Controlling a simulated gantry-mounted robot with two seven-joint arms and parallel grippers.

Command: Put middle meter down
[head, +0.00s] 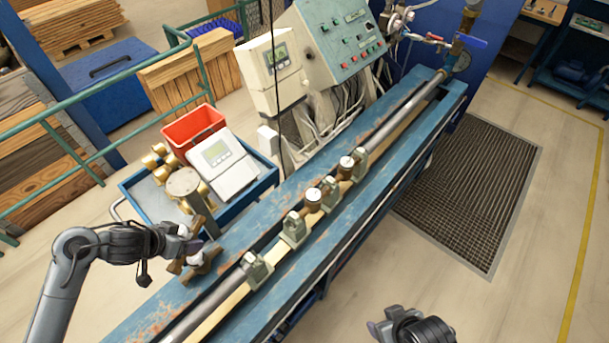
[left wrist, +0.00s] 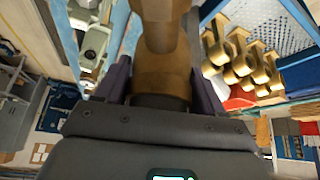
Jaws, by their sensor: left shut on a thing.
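My left gripper (head: 188,246) is shut on a brass-brown meter (head: 205,258), at the left edge of the blue bench (head: 150,312) in the head view. I cannot tell whether the meter touches the bench top. In the left wrist view the brass body (left wrist: 162,70) stands between the purple fingers and hides what lies behind it. Other small brass meters with white dials, one (head: 346,163) farther up and one (head: 313,196) nearer, sit in line between grey clamps on the bench. My right gripper (head: 393,328) is at the bottom edge, away from the bench; its jaws are unclear.
A grey clamp (head: 256,268) stands on the rail nearest me, with a bare gap before the following clamp (head: 294,228). A blue cart (head: 262,180) beside the bench carries a red bin (head: 193,128), brass fittings and a white display unit (head: 222,165). A control panel (head: 340,40) stands behind.

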